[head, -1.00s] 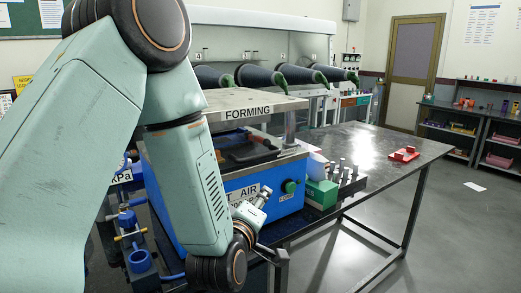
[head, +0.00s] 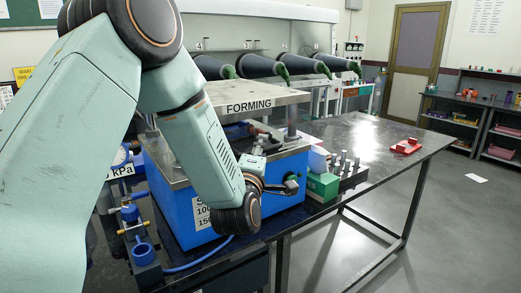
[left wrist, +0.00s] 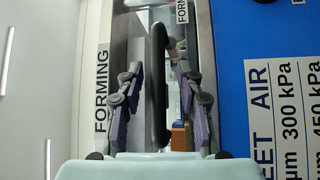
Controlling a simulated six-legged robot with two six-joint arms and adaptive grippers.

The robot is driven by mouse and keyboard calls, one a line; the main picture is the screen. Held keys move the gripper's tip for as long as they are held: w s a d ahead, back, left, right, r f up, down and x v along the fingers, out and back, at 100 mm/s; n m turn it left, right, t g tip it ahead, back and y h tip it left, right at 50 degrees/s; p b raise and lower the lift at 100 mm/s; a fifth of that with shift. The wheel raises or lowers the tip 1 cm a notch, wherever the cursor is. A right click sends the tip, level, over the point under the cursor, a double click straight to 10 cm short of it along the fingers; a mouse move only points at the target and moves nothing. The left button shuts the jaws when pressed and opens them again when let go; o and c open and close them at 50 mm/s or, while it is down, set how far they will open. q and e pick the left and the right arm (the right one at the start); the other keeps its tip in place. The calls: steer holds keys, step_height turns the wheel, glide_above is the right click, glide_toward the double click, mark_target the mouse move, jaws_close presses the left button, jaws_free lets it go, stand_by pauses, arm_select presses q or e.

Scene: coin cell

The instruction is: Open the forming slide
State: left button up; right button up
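The forming station has a blue body (head: 172,200) and a top plate marked FORMING (head: 215,98). A dark slide lies in the gap between the body and the plate, partly hidden by my left arm in the head view. In the left wrist view a long black bar (left wrist: 159,90), which looks like the slide's handle, runs upright between the fingers of my left gripper (left wrist: 159,76). The gripper is open, one finger on each side of the bar, with a gap visible on both sides. In the head view the fingers are small and hard to make out. My right gripper is not seen.
A green box (head: 322,186) and a rack of metal posts stand right of the station. A red part (head: 406,146) lies on the dark table (head: 362,140). Blue fittings (head: 143,253) stand at the left.

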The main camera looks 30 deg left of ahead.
arm_select(q)
steer(key=shift+d+r, duration=0.1)
steer(key=shift+d, duration=0.1)
steer(key=shift+c, duration=0.5)
steer(key=shift+w+a, duration=0.1)
steer(key=shift+a, duration=0.05)
steer(key=c, duration=0.4)
jaws_close()
